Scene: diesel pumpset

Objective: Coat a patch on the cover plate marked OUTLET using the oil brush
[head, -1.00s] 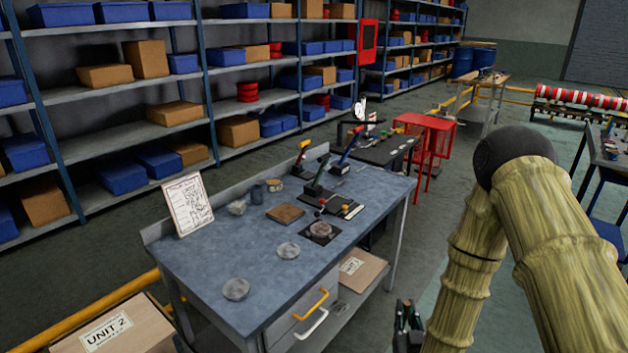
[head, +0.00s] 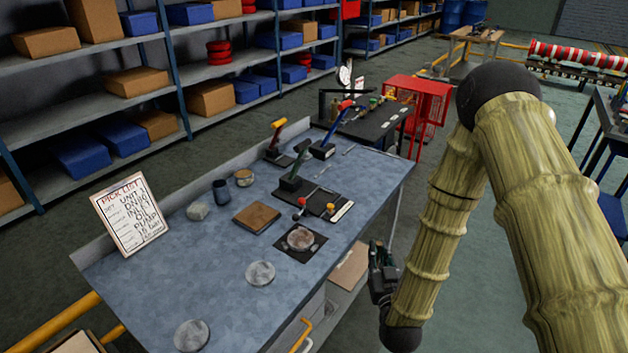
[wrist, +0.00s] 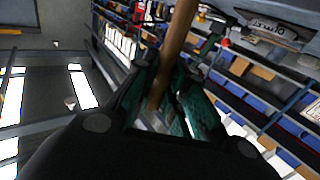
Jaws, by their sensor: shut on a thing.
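My gripper (head: 384,268) is off the right edge of the workbench, beyond its front side. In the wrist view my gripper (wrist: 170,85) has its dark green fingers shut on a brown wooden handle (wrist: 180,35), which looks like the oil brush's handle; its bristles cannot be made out. On the bench, a round grey plate (head: 300,238) lies on a dark square mat. Two more round grey discs, a nearer one (head: 191,335) and a middle one (head: 260,273), lie on the bare top.
The grey-blue workbench (head: 230,300) also carries a brown square block (head: 256,217), a dark cup (head: 221,192), a pick list board (head: 130,212) and upright lever tools (head: 292,172). A red cage stand (head: 420,105) stands behind. Floor is open at right.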

